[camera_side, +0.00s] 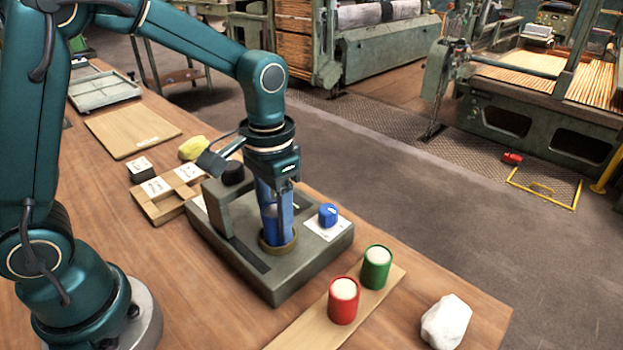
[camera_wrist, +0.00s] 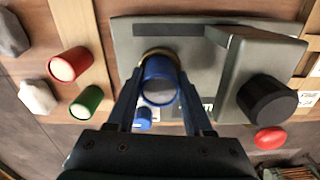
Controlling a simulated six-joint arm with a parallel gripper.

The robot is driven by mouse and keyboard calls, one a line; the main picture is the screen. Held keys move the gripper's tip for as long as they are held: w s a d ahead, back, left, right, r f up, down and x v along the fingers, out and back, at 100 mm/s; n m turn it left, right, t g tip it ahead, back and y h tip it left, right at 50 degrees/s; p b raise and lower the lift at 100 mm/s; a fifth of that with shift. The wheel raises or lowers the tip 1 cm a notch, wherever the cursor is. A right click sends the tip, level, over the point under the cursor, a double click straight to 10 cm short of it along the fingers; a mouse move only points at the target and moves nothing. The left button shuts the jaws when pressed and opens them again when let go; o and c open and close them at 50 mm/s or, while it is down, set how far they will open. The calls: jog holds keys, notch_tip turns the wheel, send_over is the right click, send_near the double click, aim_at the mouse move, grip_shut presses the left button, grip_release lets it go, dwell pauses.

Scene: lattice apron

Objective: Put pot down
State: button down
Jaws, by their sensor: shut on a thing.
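My gripper (camera_side: 277,226) points straight down over the grey fixture (camera_side: 315,258), its fingers closed around a blue pot (camera_side: 270,230). In the wrist view the blue pot (camera_wrist: 160,80) has a pale top and sits between the fingertips (camera_wrist: 158,92). A brass ring (camera_side: 278,247) on the fixture is right at the pot's lower end. The ring (camera_wrist: 160,52) shows partly behind the pot in the wrist view. The fingers hide part of the pot, and I cannot tell whether its base touches the bottom of the ring.
A dark round knob (camera_wrist: 267,98) on an upright block stands beside the gripper. A small blue piece (camera_side: 328,214) lies on a white label. A red pot (camera_side: 343,300) and a green pot (camera_side: 376,267) stand on a wooden strip, near a white lump (camera_side: 446,322).

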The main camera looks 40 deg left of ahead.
jog(key=shift+c, duration=1.5)
grip_release()
jog(key=shift+f, duration=0.1)
notch_tip(320, 180, up, 11)
jog(key=shift+r, duration=0.1)
jog(key=r, duration=0.1)
jog(key=t, duration=0.2)
send_near(273, 210)
jog(key=s+a+r, duration=0.1)
jog(key=s, duration=0.2)
jog(key=s+a+f+n+t, duration=0.1)
jog(key=s+f+t, duration=0.2)
jog(key=s+f, duration=0.1)
jog(key=shift+s+a+t, duration=0.15)
jog(key=shift+s+t, duration=0.15)
jog(key=shift+s, duration=0.6)
